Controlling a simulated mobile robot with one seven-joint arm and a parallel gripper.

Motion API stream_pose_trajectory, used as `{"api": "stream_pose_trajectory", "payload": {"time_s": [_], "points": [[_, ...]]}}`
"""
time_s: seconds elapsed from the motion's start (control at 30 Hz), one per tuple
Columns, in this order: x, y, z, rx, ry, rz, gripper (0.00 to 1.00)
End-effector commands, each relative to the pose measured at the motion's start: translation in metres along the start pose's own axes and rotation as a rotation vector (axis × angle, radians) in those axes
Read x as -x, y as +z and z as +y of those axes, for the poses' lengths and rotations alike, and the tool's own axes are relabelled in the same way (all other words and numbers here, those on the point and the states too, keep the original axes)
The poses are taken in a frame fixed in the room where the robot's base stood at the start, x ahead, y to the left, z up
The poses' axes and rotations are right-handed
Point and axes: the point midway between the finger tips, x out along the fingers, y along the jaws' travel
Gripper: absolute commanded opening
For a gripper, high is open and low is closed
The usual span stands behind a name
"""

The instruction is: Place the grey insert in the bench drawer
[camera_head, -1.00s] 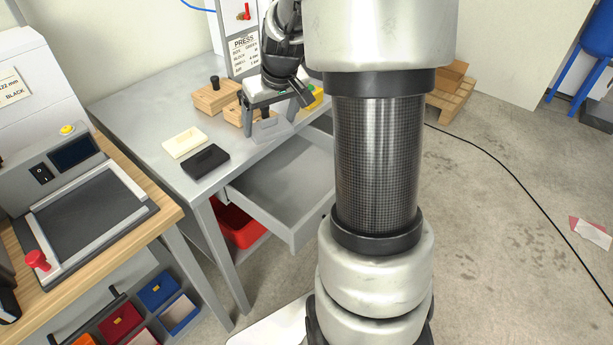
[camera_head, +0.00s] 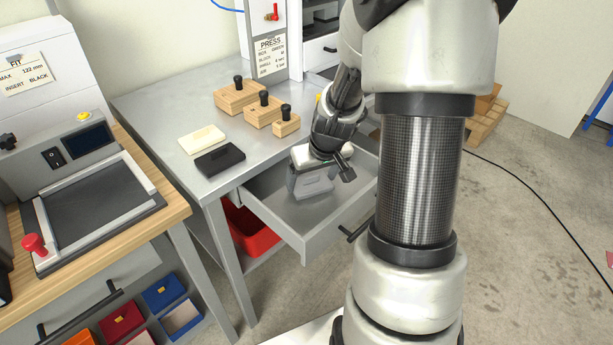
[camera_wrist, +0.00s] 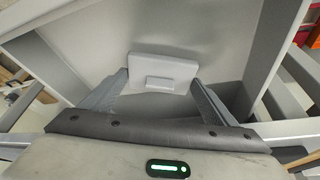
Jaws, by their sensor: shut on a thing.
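The grey insert (camera_wrist: 162,72) is a flat light-grey block with a small raised grip, held between the two fingers of my gripper (camera_wrist: 160,84) in the wrist view. In the head view the insert (camera_head: 314,188) shows below my gripper (camera_head: 312,184), inside the outline of the open bench drawer (camera_head: 272,222). The drawer is grey and pulled out from under the metal bench. In the wrist view the drawer floor (camera_wrist: 195,30) lies beyond the insert. I cannot tell whether the insert touches the floor.
On the grey bench (camera_head: 180,120) lie a cream insert (camera_head: 202,139) and a black insert (camera_head: 220,158), with several wooden blocks with black knobs (camera_head: 240,96) behind. A red bin (camera_head: 250,232) sits below the drawer. A wood-topped fit station (camera_head: 95,210) stands at the left.

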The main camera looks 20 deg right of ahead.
Motion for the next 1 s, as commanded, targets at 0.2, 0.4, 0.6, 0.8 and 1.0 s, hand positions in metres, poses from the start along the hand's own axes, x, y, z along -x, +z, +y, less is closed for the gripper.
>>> {"api": "stream_pose_trajectory", "payload": {"time_s": [0.2, 0.4, 0.6, 0.8, 1.0], "points": [[-0.012, -0.02, -0.001, 0.003, 0.0, 0.002, 0.6], [-0.029, -0.032, 0.0, -0.002, 0.0, -0.001, 0.6], [-0.029, -0.032, 0.0, -0.001, 0.0, 0.001, 0.6], [-0.033, -0.03, 0.0, -0.001, 0.0, 0.0, 0.6], [-0.032, -0.03, 0.0, -0.001, 0.0, 0.0, 1.0]]}}
